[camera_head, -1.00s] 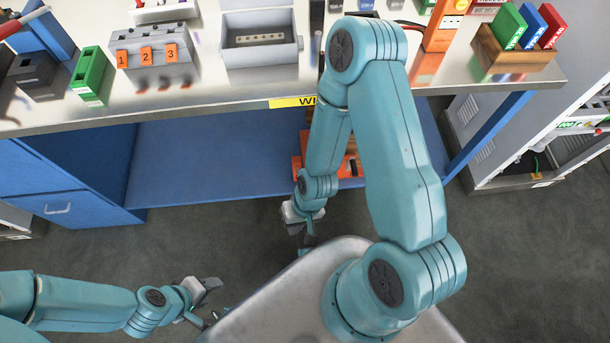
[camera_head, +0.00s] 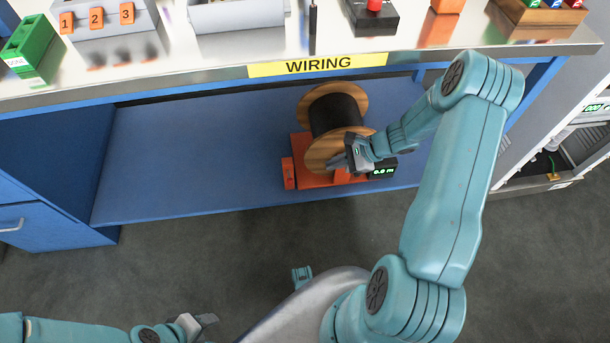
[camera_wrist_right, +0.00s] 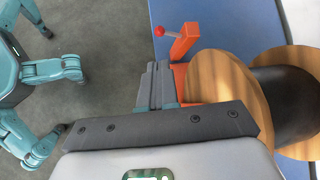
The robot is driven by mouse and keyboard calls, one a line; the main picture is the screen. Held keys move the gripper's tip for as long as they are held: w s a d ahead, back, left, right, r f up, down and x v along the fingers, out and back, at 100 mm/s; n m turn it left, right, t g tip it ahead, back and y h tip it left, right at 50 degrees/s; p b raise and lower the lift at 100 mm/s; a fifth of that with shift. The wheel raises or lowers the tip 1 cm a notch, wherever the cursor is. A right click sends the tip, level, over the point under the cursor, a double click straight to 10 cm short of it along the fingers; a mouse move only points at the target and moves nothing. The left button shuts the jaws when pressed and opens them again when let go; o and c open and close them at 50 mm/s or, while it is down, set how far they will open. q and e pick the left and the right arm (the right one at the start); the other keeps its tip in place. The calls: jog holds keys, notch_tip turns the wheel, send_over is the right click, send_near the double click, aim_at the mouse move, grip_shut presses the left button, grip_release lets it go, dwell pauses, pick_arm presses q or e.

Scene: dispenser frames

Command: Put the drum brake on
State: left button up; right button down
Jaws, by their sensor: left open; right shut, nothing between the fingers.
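A wooden cable drum (camera_head: 322,150) wound with black cable stands on an orange stand (camera_head: 312,181) on the blue lower shelf. In the right wrist view, a short lever with a red ball knob (camera_wrist_right: 160,32) sticks out from an orange post (camera_wrist_right: 184,42) beside the drum's wooden flange (camera_wrist_right: 222,80). I cannot make out the knob in the head view. My right gripper (camera_head: 334,161) is shut and empty in front of the drum's near flange. Its fingers (camera_wrist_right: 154,85) point toward the post and knob, apart from the knob. My left gripper (camera_head: 208,321) is open and empty, low over the floor.
The bench top above carries a yellow WIRING label (camera_head: 318,65) on its front edge. A small black meter (camera_head: 383,170) with a green readout sits at the stand's right. The shelf left of the stand is bare. A grey cabinet (camera_head: 545,150) stands at right.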

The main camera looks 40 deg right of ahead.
aim_at(289, 178)
pick_arm(q)
notch_tip(289, 178, down, 4)
jog(key=b, duration=0.4)
jog(key=shift+f, duration=0.15)
pick_arm(e)
jog(key=x, duration=1.4)
pick_arm(q)
jog(key=shift+a+f, duration=0.1)
